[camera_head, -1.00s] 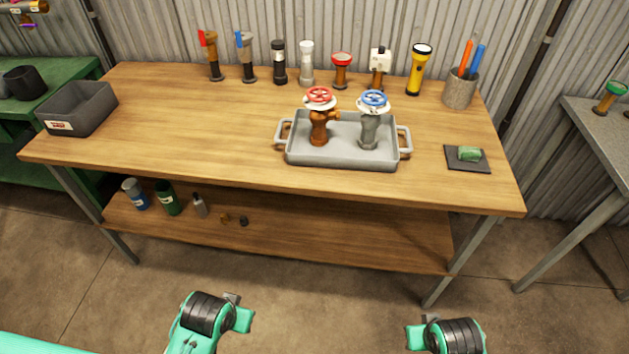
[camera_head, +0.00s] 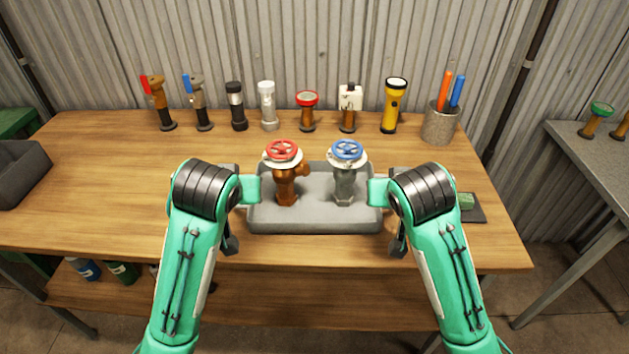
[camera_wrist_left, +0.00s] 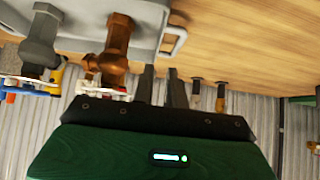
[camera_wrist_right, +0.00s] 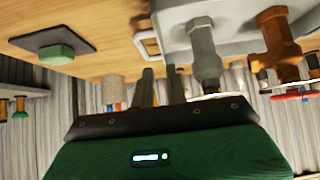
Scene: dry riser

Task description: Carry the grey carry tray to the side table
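The grey carry tray (camera_head: 315,222) is on the wooden workbench. In it stand a brown valve with a red wheel (camera_head: 283,150) and a grey valve with a blue wheel (camera_head: 347,150). My arms reach to the tray's two ends and hide its handles in the head view. In the left wrist view my left gripper (camera_wrist_left: 160,72) is open, its fingers near a tray handle (camera_wrist_left: 178,40) with nothing visible between them. In the right wrist view my right gripper (camera_wrist_right: 160,74) is open, its fingers near the other handle (camera_wrist_right: 143,42).
A grey-topped table (camera_head: 580,150) stands at the right, across a gap, with fittings on it. A row of fittings and a yellow flashlight (camera_head: 394,105) line the bench back, beside a pen cup (camera_head: 440,125). A dark bin (camera_head: 20,170) sits left, a green block (camera_head: 466,201) right.

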